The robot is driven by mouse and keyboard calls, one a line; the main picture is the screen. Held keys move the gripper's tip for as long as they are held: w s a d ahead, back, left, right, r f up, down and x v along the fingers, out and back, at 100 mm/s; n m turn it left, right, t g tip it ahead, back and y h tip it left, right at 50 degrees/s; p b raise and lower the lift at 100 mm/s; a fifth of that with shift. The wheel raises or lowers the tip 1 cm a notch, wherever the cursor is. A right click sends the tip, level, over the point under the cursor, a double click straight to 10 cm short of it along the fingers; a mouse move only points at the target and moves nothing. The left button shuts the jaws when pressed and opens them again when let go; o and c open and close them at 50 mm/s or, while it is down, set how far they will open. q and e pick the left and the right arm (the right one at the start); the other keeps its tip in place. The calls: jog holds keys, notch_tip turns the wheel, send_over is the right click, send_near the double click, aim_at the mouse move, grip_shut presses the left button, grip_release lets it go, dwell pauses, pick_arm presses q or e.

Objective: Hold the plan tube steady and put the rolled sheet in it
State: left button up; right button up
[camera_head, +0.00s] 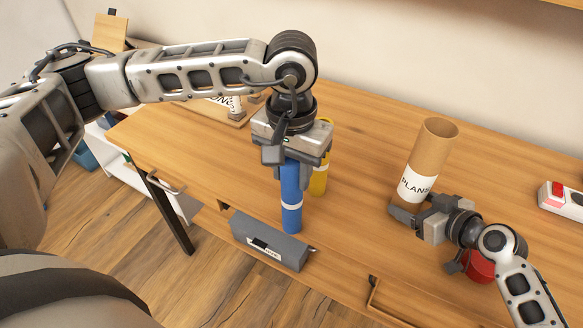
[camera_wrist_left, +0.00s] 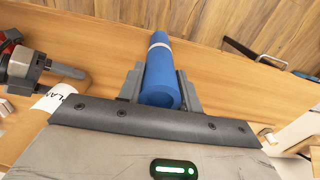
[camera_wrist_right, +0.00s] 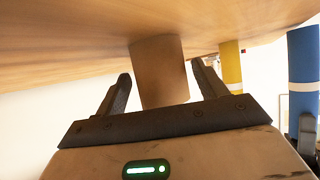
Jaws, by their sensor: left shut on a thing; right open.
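The blue rolled sheet (camera_head: 291,190), with a white band, is upright in my left gripper (camera_head: 290,163), which is shut on its upper part. In the left wrist view the blue roll (camera_wrist_left: 160,80) sits between both fingers; whether its lower end touches the desk I cannot tell. The brown plan tube (camera_head: 428,150), labelled PLANS, stands upright and open at the top on the desk, right of the blue roll. My right gripper (camera_head: 420,208) is open low at the tube. In the right wrist view the tube (camera_wrist_right: 160,75) lies between its spread fingers, with gaps showing.
A yellow roll (camera_head: 319,178) stands just behind the blue one. A grey labelled box (camera_head: 268,242) sits at the desk's front edge. A red object (camera_head: 479,266) is partly hidden by my right arm. A white and red device (camera_head: 562,200) lies at the far right. The desk between roll and tube is clear.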

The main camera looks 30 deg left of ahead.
jog(key=shift+w+a+f, duration=0.25)
jog(key=shift+a, duration=0.15)
jog(key=c, duration=0.6)
jog(key=shift+c, duration=0.2)
